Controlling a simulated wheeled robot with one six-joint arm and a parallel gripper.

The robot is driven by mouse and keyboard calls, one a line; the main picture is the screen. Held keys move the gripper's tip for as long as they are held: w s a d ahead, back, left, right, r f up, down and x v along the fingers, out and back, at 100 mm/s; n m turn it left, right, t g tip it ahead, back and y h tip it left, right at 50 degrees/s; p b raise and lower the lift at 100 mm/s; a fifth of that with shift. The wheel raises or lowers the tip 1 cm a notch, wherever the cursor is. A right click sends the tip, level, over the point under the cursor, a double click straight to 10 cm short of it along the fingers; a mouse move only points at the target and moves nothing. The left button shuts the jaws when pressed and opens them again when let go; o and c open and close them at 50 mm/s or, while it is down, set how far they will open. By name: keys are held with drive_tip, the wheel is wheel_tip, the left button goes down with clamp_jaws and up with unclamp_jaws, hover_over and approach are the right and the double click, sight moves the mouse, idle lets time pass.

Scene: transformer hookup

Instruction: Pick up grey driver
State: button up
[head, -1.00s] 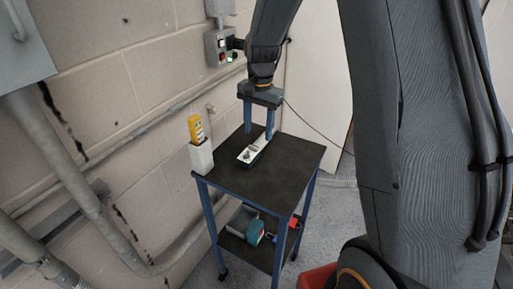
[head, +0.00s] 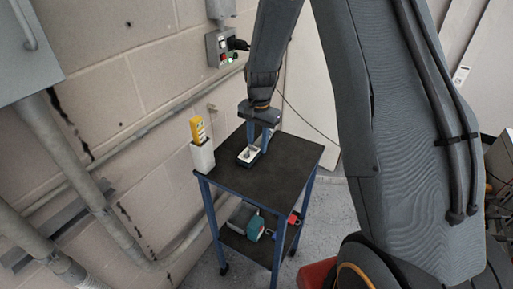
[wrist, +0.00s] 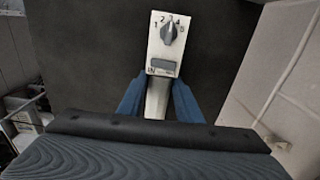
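On the cart's dark top lies a pale grey, long device with a dial numbered 1 to 5 and the letters IN. In the wrist view this device (wrist: 164,52) is the only tool between my fingers, and I take it for the grey driver; it also shows in the head view (head: 247,155). My gripper (wrist: 157,84) points down over it, with one blue finger on each side of its grey body. In the head view my gripper (head: 259,146) is low over the cart. Whether the fingers press on the device or leave small gaps is unclear.
The cart top (head: 285,172) has free room to the right and in front. A yellow device (head: 197,129) stands in a pale holder (head: 202,157) at its left edge. A teal tool (head: 255,228) sits on the lower shelf. The block wall is close behind.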

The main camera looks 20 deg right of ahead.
sight(257, 142)
clamp_jaws()
wheel_tip(257, 142, up, 10)
drive_tip(key=b, duration=0.2)
drive_tip(key=shift+b, duration=0.35)
drive_tip(key=shift+c, duration=1.3)
unclamp_jaws()
clamp_jaws()
drive_tip(key=shift+a, duration=0.1)
